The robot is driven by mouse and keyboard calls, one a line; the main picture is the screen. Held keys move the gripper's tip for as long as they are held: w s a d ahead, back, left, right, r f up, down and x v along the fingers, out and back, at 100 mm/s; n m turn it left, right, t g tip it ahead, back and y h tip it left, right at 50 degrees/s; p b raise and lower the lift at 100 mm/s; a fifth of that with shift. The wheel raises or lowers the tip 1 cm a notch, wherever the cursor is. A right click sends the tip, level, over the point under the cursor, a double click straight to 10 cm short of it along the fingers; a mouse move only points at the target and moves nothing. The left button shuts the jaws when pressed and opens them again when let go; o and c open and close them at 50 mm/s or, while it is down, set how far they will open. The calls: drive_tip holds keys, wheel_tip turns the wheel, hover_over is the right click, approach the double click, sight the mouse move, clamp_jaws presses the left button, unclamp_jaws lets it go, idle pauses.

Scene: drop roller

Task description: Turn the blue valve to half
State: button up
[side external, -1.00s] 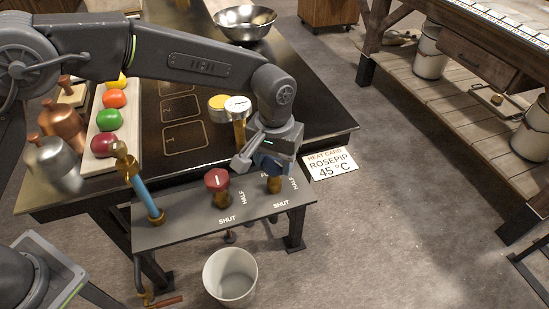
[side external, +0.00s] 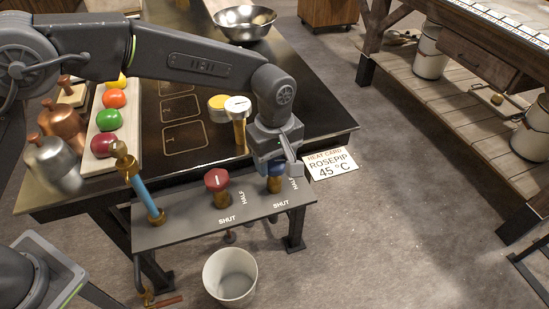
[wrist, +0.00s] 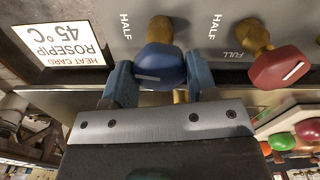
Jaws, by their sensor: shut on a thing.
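The blue valve (wrist: 158,62) is a rounded knob with a white line on a brass stem, standing on the grey panel (side external: 180,235). In the wrist view it sits between the two fingers of my gripper (wrist: 160,82), which is shut on it. The white line lies nearly crosswise in that view. A HALF label shows beyond the valve, to its left. In the side view my gripper (side external: 281,168) comes down from above and hides most of the blue valve (side external: 275,170). HALF and SHUT labels are printed on the panel beside it.
A red valve (side external: 217,181) stands close to the left of the blue one, apart from my gripper. A white-topped brass post (side external: 238,107) is just behind. A blue pipe (side external: 146,193) stands at the panel's left. A white bucket (side external: 230,278) is below in front.

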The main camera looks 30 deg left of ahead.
sight(274, 161)
drive_tip(key=shift+r+n, duration=0.1)
drive_tip(key=shift+n, duration=1)
drive_tip(key=o, duration=0.9)
wheel_tip(274, 161, up, 14)
drive_tip(key=shift+f, duration=0.15)
